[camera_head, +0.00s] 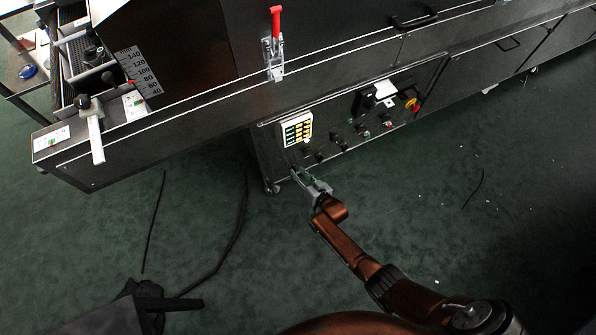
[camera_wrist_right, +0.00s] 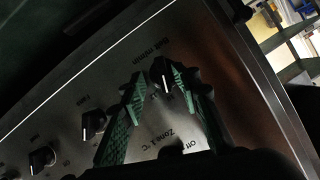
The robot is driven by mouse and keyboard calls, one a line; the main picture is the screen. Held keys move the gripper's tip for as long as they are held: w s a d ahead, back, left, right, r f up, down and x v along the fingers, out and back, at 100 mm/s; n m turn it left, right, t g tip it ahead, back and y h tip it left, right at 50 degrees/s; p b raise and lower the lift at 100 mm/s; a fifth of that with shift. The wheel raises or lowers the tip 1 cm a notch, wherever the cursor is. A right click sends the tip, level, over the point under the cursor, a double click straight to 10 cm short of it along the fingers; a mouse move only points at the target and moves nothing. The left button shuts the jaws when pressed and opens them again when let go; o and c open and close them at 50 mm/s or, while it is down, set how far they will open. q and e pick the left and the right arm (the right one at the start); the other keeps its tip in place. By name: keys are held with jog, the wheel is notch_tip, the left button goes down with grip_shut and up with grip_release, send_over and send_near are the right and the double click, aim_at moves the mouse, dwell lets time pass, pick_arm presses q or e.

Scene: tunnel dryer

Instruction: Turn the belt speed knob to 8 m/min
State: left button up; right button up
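The control panel (camera_head: 335,130) is on the dark side of the dryer. In the right wrist view, a dark round knob (camera_wrist_right: 162,76) with a white pointer line sits between my right fingertips, beside a label that appears to read belt m/min. My right gripper (camera_wrist_right: 158,78) has its green-padded fingers on either side of this knob, with some space between them. I cannot tell whether they touch it. In the head view, my right gripper (camera_head: 298,173) is at the panel's lower left, and the knob is too small to make out.
More knobs, a near one (camera_wrist_right: 94,126) and a farther one (camera_wrist_right: 42,157), lie along the panel. A display box (camera_head: 296,130), a red-yellow switch (camera_head: 411,104) and a red-handled clamp (camera_head: 275,40) are on the machine. Dark cables (camera_head: 235,225) lie on the green floor.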

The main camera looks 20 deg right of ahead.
jog(key=shift+w+a, duration=0.15)
jog(key=shift+a, duration=0.15)
jog(key=shift+c, duration=0.4)
jog(key=shift+r, duration=0.1)
grip_shut()
